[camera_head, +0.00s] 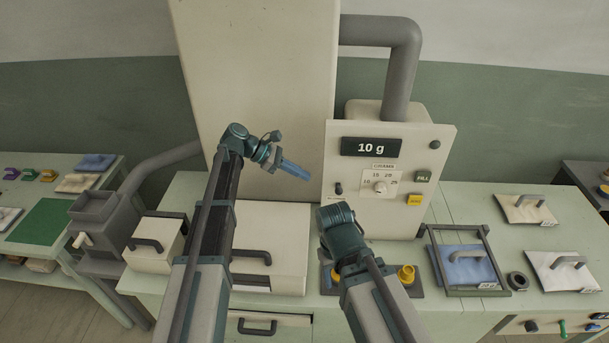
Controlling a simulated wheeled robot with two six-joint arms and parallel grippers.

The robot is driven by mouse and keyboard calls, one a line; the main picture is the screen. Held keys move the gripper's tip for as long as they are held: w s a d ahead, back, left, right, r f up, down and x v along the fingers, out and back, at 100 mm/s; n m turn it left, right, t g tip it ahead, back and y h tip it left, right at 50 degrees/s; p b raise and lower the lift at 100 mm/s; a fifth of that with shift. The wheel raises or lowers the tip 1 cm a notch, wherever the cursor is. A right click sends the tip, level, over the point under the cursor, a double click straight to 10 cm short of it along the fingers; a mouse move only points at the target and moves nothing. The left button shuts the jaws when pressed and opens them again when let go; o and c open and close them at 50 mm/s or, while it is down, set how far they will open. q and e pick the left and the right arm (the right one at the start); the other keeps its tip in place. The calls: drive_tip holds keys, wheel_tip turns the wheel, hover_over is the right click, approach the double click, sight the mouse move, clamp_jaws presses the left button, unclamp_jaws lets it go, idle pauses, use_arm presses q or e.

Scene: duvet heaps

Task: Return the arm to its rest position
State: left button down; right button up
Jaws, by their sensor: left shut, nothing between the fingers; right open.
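My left arm reaches up from the bottom and bends to the right at its teal joint. My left gripper (296,171) points right and slightly down, its blue fingers shut and empty. It hangs in the air in front of the tall cream cabinet (255,80), left of the dosing machine (395,223). My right arm comes up from the bottom centre and ends in view at a teal joint in front of the machine's base. My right gripper's fingers are hidden behind that arm.
The machine's display reads "10 g". Yellow cups (406,275) stand on a dark tray beside my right arm. A cream lidded box (285,225) stands behind my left arm.

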idle(0.3)
use_arm(q)
drive_tip(key=s+d+f+m+g+y+b, duration=0.1)
drive_tip(key=s+d+f+m+y, duration=0.15)
drive_tip(key=s+f+m, duration=0.4)
drive_tip(key=s+d+f+m+g+y+b, duration=0.15)
drive_tip(key=s+f+m+y, duration=0.25)
drive_tip(key=s, duration=0.6)
drive_tip(key=s+a+f+m+t+y+b, duration=0.1)
drive_tip(key=s+a+m+y, duration=0.1)
drive_tip(key=s+m, duration=0.3)
drive_tip(key=s+a+f+m+t+y+b, duration=0.1)
drive_tip(key=s+a+f+m+y, duration=0.1)
drive_tip(key=s+m, duration=0.4)
drive_tip(key=shift+s+a+f+y, duration=0.25)
drive_tip(key=shift+a+y, duration=0.35)
drive_tip(key=shift+y, duration=0.45)
